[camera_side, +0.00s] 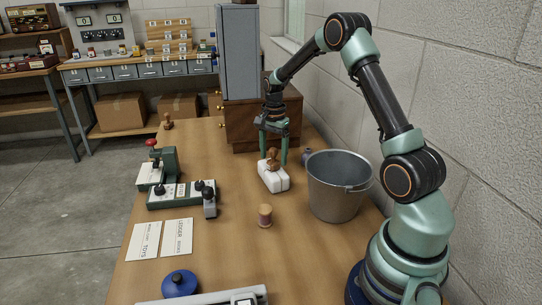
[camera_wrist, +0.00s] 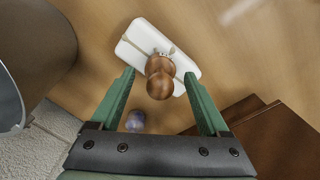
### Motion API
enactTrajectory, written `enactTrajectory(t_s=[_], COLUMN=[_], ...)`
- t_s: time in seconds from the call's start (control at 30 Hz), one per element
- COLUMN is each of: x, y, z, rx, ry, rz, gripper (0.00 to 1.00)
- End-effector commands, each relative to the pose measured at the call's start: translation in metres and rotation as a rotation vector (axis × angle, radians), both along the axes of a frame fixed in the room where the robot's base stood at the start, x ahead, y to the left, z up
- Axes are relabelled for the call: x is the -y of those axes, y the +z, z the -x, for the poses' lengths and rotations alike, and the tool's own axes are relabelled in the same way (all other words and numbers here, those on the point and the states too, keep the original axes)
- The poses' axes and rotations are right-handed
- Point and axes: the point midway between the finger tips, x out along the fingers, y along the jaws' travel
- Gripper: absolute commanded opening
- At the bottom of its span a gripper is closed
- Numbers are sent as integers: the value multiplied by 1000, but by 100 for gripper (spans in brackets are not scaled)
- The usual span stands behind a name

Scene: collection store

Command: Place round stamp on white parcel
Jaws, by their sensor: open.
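The white parcel (camera_side: 274,183), tied with string, lies on the wooden table below my gripper. It also shows in the wrist view (camera_wrist: 137,36). A stamp with a rounded brown wooden handle (camera_side: 272,158) appears to stand on the parcel's top; in the wrist view its handle (camera_wrist: 160,77) hides most of its base. My gripper (camera_side: 276,156) points down with its green fingers apart, one on each side of the stamp. In the wrist view my gripper (camera_wrist: 158,78) shows gaps between the fingers and the handle.
A metal bucket (camera_side: 338,190) stands close right of the parcel. A thread spool (camera_side: 265,216) stands in front. A wooden cabinet (camera_side: 250,125) is behind. Another brown-handled object (camera_side: 167,121) stands at the back left. A green press (camera_side: 165,165) and papers (camera_side: 160,239) are left.

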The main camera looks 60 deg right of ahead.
Motion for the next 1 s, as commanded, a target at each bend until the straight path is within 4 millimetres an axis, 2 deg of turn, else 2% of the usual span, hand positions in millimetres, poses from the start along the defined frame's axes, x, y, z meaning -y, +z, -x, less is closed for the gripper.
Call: enactTrajectory(t_s=[0.4,0.53,0.73,0.87,1.0], x=[1,0,-2,-20,-61], y=[82,100,116,132,159], z=[-1,0,0,3,13], rx=[5,3,4,32,92], ry=[0,0,11,106,326], rz=[2,2,2,18,57], gripper=[79,79,79,79,79])
